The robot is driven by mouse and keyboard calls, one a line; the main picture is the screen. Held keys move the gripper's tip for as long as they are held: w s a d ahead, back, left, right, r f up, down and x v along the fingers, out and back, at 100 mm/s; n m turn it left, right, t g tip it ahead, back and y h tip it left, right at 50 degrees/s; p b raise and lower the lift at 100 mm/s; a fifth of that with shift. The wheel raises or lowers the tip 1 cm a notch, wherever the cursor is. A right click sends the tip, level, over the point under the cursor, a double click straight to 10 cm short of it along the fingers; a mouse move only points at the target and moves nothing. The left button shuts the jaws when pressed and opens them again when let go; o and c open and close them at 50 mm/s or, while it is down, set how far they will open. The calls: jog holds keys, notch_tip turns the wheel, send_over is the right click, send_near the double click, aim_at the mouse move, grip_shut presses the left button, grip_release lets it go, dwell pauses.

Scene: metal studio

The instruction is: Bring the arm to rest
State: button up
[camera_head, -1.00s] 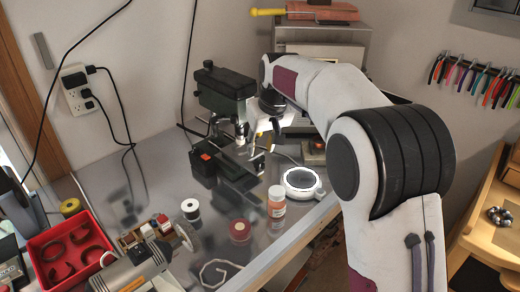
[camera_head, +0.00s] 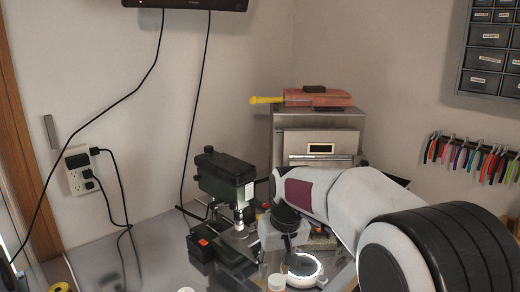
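My white arm with black joint rings and a maroon patch reaches in from the right. My gripper (camera_head: 289,252) hangs from its end, pointing down, just right of the green drill press (camera_head: 224,175). In the picture it overlaps the back of the round white device (camera_head: 303,270) on the bench. The fingers are small and dark, and I cannot tell whether they are open or shut. I see no object clearly held in them.
A steel furnace box (camera_head: 318,145) with an orange-red item (camera_head: 318,98) on top stands behind my arm. Pliers (camera_head: 465,160) hang on the right wall below a drawer cabinet (camera_head: 490,45). Cables (camera_head: 118,205) run down the left wall. Bare bench (camera_head: 100,262) shows left of the drill press.

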jog(key=s+d+r+m+t, duration=0.1)
jog(key=s+d, duration=0.3)
jog(key=s, duration=0.7)
jog(key=s+d+r+m+t, duration=0.1)
jog(key=s+d, duration=0.4)
jog(key=s, duration=0.5)
jog(key=s+d+r+m+h, duration=0.1)
jog(key=s+d+r, duration=0.2)
jog(key=s, duration=0.8)
jog(key=shift+s+d+t, duration=0.3)
jog(key=shift+d+t, duration=0.1)
jog(key=shift+d, duration=0.35)
dwell(1.4)
